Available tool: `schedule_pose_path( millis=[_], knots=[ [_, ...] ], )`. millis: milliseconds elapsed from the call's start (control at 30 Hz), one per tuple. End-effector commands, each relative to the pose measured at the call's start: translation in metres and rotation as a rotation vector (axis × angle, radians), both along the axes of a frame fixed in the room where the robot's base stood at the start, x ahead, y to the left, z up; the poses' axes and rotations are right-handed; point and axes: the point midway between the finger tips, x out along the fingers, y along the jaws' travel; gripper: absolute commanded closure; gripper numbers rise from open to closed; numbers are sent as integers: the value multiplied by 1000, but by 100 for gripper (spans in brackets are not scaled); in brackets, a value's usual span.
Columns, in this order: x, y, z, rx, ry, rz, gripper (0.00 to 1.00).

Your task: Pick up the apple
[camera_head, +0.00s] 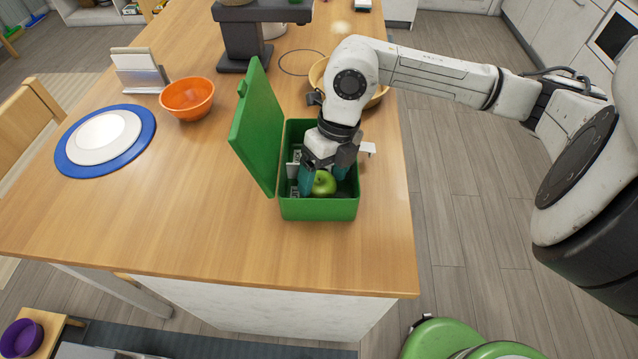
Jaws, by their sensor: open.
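A green apple (324,184) sits inside an open green box (320,209) near the right edge of the wooden table. The box's lid (257,128) stands raised on its left side. My gripper (322,182) reaches down into the box from above, open, with its teal fingers on either side of the apple. The lower part of the apple is hidden by the box's front wall. I cannot tell whether the fingers touch the apple.
An orange bowl (187,98) and a blue plate with white plates on it (106,140) stand to the left on the table (190,215). A yellow bowl (317,73) is behind my arm. A coffee machine (243,40) stands at the back. The table front is clear.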

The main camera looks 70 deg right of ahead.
Motion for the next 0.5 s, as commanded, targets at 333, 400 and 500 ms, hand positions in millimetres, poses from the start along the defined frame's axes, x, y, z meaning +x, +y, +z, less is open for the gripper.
schedule_pose_path(
  millis=[333, 400, 500],
  knots=[
    [6, 8, -31, 2, -1, -1, 18],
    [5, 8, -31, 1, 0, -1, 18],
    [5, 8, -31, 1, 0, -1, 18]
  ],
)
